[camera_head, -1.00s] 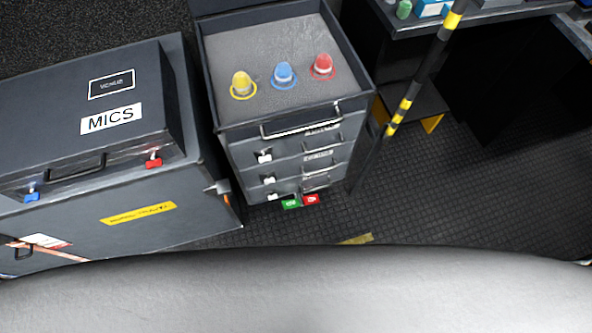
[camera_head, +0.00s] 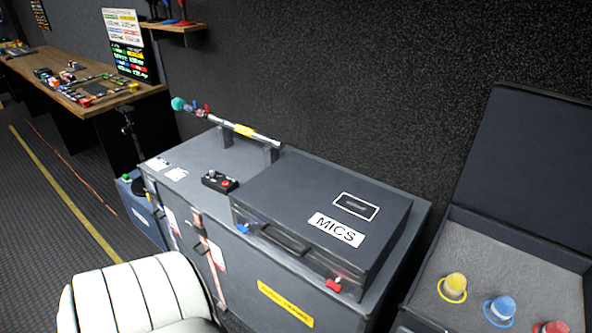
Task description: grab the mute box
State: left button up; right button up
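A small black box with a red button and other small controls, apparently the mute box (camera_head: 220,181), sits on top of the grey cabinet (camera_head: 190,158). It is to the left of the dark MICS case (camera_head: 320,215), close to the case's left end. Its top and front are unobstructed. Neither of my grippers is in view.
A pole with a teal tip (camera_head: 230,125) rests on supports behind the box. A white ribbed chair (camera_head: 135,295) stands in front of the cabinet's left part. Floor is clear at left.

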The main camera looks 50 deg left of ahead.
aim_at(215, 183)
jog(key=u, duration=2.25)
jog(key=i+j+z, duration=0.1)
jog(key=z, duration=0.35)
jog(key=i+j+z, duration=0.15)
jog(key=j, duration=0.15)
jog(key=i+j+z, duration=0.15)
jog(key=j, duration=0.2)
jog(key=i+j+z, duration=0.1)
jog(key=j, duration=0.25)
jog(key=i+j+z, duration=0.15)
jog(key=j, duration=0.2)
jog(key=i+j+z, duration=0.15)
jog(key=j, duration=0.2)
